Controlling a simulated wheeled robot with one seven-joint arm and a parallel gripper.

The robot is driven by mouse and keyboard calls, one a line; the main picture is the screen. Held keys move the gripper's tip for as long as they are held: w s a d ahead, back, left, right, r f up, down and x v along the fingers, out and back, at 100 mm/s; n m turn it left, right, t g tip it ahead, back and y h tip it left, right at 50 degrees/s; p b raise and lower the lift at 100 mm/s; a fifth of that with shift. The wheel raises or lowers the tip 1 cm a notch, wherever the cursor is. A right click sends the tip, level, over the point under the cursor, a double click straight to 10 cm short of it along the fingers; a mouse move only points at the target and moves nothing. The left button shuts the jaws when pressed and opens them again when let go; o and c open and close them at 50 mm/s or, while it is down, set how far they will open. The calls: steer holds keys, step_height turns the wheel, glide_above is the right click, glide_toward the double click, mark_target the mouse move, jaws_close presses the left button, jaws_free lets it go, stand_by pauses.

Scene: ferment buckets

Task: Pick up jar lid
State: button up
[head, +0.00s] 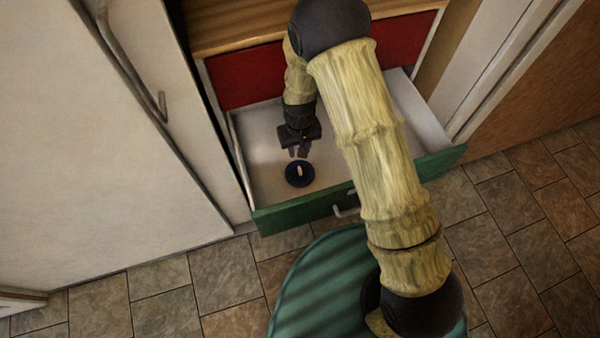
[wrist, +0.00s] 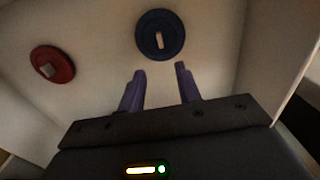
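A round dark blue jar lid (head: 300,174) with a pale knob lies on the white floor of an open drawer (head: 360,191) with a green front. It also shows in the wrist view (wrist: 160,36), just beyond my fingertips. My gripper (head: 298,153) is inside the drawer, above and behind the blue lid in the head view. In the wrist view my gripper (wrist: 159,69) has its two purple fingers apart with nothing between them. A second lid, red with a pale knob (wrist: 52,65), lies to the left in the wrist view; I cannot see it in the head view.
A white door with a handle (head: 135,70) is at left. My arm hides part of the drawer.

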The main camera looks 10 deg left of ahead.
glide_above(300, 169)
steer(key=w, duration=0.1)
steer(key=f, duration=0.4)
steer(key=shift+w+a+f, duration=0.15)
steer(key=shift+a+f, duration=0.05)
steer(key=shift+f, duration=0.15)
steer(key=f, duration=0.2)
steer(key=s+f+b, duration=0.1)
steer(key=f, duration=0.1)
steer(key=shift+s+d+f, duration=0.2)
steer(key=shift+f, duration=0.45)
steer(key=shift+c, duration=0.2)
jaws_close()
